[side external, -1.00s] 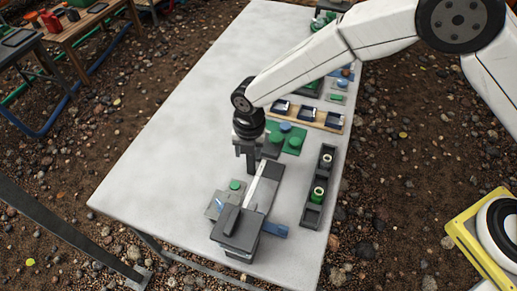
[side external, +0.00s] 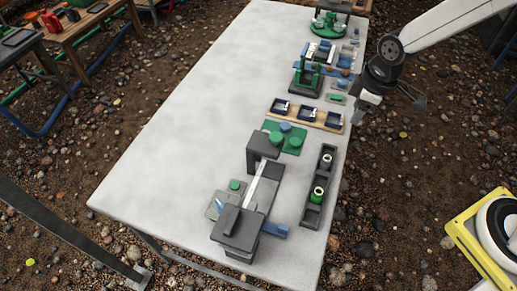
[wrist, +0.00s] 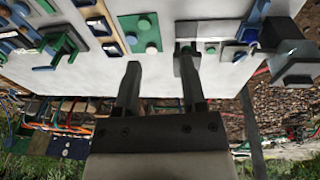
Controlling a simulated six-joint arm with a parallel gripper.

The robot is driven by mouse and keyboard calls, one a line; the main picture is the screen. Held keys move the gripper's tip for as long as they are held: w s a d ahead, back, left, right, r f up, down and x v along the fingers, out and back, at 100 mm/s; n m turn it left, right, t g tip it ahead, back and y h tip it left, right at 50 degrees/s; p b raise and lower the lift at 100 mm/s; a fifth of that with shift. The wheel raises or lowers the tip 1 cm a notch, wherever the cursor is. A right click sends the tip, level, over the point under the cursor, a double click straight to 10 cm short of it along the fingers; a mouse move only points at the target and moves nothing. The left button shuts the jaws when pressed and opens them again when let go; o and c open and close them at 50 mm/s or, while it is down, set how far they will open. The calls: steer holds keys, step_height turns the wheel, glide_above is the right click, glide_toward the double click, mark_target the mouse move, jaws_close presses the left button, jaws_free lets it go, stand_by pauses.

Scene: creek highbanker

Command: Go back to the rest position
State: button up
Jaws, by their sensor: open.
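My gripper shows in the wrist view (wrist: 160,85) with its two dark fingers apart and nothing between them. In the side view my gripper (side external: 366,106) hangs at the right edge of the table, beside the wooden tray and clear of it; its fingers are hard to make out there. The white table (side external: 170,150) carries the work items. A grey device with a dark block and a pale strip (side external: 240,222) stands at the table's near end. A dark arch-shaped block (side external: 262,146) stands at its far end.
A green plate with round knobs (side external: 285,138), a wooden tray with dark cells (side external: 307,113) and a long dark tray (side external: 313,208) holding small round parts sit along the right side. Green and blue fixtures (side external: 308,76) stand farther back. The table's left half is bare.

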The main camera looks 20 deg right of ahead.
steer(key=s+d+r+m, duration=0.1)
steer(key=s+d+m, duration=0.5)
steer(key=s+m, duration=0.2)
steer(key=shift+d+m+t, duration=0.3)
steer(key=shift+m, duration=0.2)
steer(key=o, duration=0.6)
steer(key=shift+w, duration=0.1)
steer(key=shift+o, duration=0.2)
steer(key=w+a+f+m+g+y, duration=0.1)
steer(key=w+a+f+m, duration=0.25)
steer(key=w+a, duration=0.35)
steer(key=w+a+f+m+y, duration=0.1)
steer(key=w+a+f+m, duration=0.1)
steer(key=w+a+m, duration=0.45)
steer(key=a+f+m+g, duration=0.1)
steer(key=a+f, duration=0.3)
steer(key=a, duration=0.3)
steer(key=s+a+f+m+g+y, duration=0.1)
steer(key=a+f, duration=0.3)
steer(key=a, duration=0.4)
steer(key=a+f+m+y, duration=0.1)
steer(key=a+f+m, duration=0.2)
steer(key=a, duration=0.5)
steer(key=shift+s+a+f+g, duration=0.2)
steer(key=shift+f+g, duration=0.2)
steer(key=shift+f, duration=0.35)
